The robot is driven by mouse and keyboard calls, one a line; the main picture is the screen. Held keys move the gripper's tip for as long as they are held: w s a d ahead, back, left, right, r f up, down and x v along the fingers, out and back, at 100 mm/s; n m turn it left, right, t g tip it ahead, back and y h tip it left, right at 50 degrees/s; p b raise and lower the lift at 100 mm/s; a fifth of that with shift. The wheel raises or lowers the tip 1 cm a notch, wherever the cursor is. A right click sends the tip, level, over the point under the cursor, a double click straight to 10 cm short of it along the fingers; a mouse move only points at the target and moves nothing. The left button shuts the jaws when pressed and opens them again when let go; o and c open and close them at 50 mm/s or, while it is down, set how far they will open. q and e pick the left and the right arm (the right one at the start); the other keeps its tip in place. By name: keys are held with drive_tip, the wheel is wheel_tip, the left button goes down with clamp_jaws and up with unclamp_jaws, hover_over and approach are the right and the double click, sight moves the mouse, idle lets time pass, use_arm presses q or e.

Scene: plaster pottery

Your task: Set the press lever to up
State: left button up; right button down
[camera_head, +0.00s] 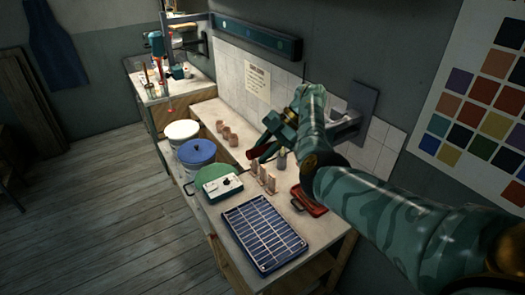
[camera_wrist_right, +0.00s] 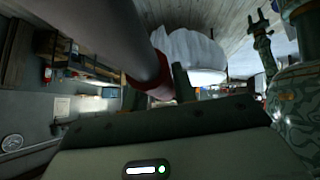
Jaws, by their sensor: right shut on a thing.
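The press lever is partly hidden behind my right arm in the head view; its dark red grip (camera_head: 257,152) shows at the lower left end. A grey wall bracket (camera_head: 362,101), apparently of the press, is to the right. My right gripper (camera_head: 268,138) is at the grip and shut on the lever. In the right wrist view the lever's grey bar (camera_wrist_right: 116,35) slants down from the top to its dark red sleeve (camera_wrist_right: 158,88), beside a dark finger. My left gripper (camera_wrist_right: 257,22) shows small in that view, fingers apart and empty; it is outside the head view.
Lidded buckets, one blue (camera_head: 196,152), stand to the left. The wooden floor (camera_head: 105,205) is clear.

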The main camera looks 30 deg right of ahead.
drive_tip(key=c, duration=1.4)
unclamp_jaws()
drive_tip(key=shift+w+r, duration=0.15)
drive_tip(key=shift+r, duration=0.3)
drive_tip(key=shift+c, duration=0.2)
drive_tip(key=o, duration=0.3)
drive_tip(key=shift+f, duration=0.1)
drive_tip(key=shift+v, duration=8.2)
